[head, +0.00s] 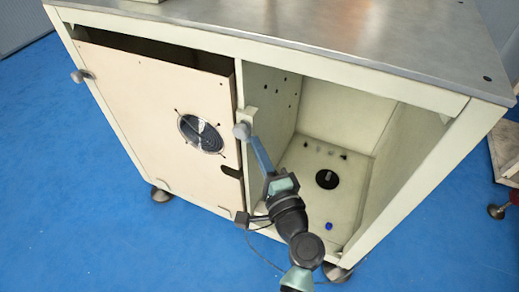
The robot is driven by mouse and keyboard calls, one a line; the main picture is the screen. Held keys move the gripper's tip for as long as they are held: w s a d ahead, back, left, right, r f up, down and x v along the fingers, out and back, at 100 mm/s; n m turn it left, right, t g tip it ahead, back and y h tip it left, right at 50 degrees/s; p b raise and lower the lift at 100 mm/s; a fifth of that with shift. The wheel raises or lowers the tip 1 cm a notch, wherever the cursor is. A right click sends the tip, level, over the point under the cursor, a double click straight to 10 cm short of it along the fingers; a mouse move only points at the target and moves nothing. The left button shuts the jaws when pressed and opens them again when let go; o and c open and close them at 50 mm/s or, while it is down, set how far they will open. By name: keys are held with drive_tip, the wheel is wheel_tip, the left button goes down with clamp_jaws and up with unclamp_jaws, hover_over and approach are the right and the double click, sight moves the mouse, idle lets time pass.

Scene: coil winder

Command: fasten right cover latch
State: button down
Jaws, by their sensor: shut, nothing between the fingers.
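The cream cover panel (140,100), with a round dark fan grille (202,133), stands over the left bay of the cabinet. A dark gap shows along its top edge. The right cover latch (242,131) is a grey round knob by a small cream block on the post at the panel's right edge. A similar left latch knob (82,75) is at the panel's far left. My gripper (251,142) reaches up from below, its shut, narrow blue-grey fingers ending at the right latch knob. I cannot tell whether they touch it. The fingers partly hide the post.
The right bay (335,120) is open, with a black round fitting (327,179) and a small blue knob (329,226) on its floor. The metal worktop (350,35) overhangs above. A dark notch (232,172) is in the panel's right edge. Blue floor is clear at left.

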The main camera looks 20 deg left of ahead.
drive_tip(key=shift+a+f+m+t+y+b, duration=0.25)
drive_tip(key=shift+f+m+t+y+b, duration=0.25)
drive_tip(key=shift+b, duration=1.4)
drive_tip(key=a+m+t+b, duration=0.1)
drive_tip(key=m+t+b, duration=0.1)
drive_tip(key=b, duration=0.4)
drive_tip(key=a+m+t+b, duration=0.1)
drive_tip(key=m+b, duration=0.2)
drive_tip(key=b, duration=0.3)
drive_tip(key=a+f+m+t+b, duration=0.1)
drive_tip(key=m+t+b, duration=0.1)
drive_tip(key=b, duration=0.4)
drive_tip(key=shift+a+m+t, duration=0.1)
drive_tip(key=shift+m+t, duration=0.2)
drive_tip(key=shift+m, duration=0.1)
drive_tip(key=shift+w+a+r+b, duration=0.1)
drive_tip(key=shift+a+b, duration=0.4)
drive_tip(key=shift+b, duration=0.45)
